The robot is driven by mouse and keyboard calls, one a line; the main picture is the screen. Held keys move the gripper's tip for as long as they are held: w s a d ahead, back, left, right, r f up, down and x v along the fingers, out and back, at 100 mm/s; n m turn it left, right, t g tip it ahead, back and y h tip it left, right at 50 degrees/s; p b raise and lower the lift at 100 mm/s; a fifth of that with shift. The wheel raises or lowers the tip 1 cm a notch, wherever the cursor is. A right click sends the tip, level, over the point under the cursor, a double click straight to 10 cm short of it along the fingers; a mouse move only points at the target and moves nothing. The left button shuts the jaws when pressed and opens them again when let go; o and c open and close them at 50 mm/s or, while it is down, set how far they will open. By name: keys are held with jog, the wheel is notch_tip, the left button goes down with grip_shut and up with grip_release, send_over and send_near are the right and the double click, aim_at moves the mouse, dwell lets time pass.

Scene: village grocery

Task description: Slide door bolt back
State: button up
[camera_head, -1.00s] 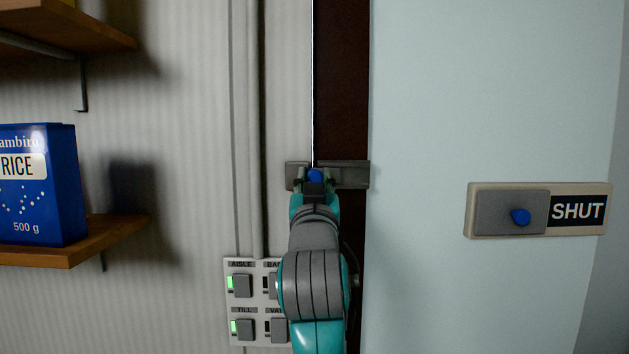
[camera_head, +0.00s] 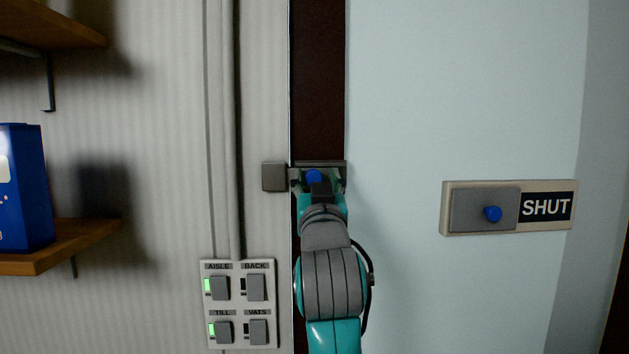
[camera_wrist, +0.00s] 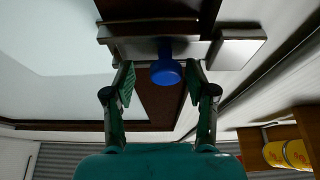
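The door bolt (camera_head: 335,167) is a dark metal fitting with a blue knob (camera_head: 314,177), on the dark strip at the pale door's left edge. The square grey keep (camera_head: 274,177) is on the wall side, left of it. My gripper (camera_head: 317,183) is at the knob, its fingers on either side. In the wrist view the blue knob (camera_wrist: 166,68) lies between the open fingers (camera_wrist: 160,83). It is close to the right finger, with a gap to the left one; contact is unclear. The keep (camera_wrist: 238,49) shows at right there. Whether the bolt's tip clears it is unclear.
A second plate with a blue knob (camera_head: 493,213) and a SHUT sign (camera_head: 546,207) is on the door at right. A switch panel (camera_head: 240,303) is below left of the arm. A shelf (camera_head: 75,240) with a blue box (camera_head: 22,190) projects at far left.

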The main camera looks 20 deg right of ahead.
jog(key=v, duration=1.2)
dwell(0.4)
jog(key=s+a+f+n+g+y, duration=0.1)
jog(key=s+f+n+y, duration=0.15)
jog(key=f, duration=0.95)
jog(key=s+f+n+g+y, duration=0.15)
jog(key=s+f, duration=0.25)
jog(key=f, duration=0.9)
jog(key=s+a+f+n+y, duration=0.1)
jog(key=s+f+y, duration=0.15)
jog(key=f, duration=0.95)
jog(key=s+f+g, duration=0.2)
jog(key=s+f, duration=0.9)
jog(key=s, duration=0.5)
jog(key=s+d+f+m+g, duration=0.1)
jog(key=s+f+g, duration=0.1)
jog(key=s, duration=1.4)
jog(key=shift+d+f, duration=0.15)
jog(key=shift+f, duration=0.15)
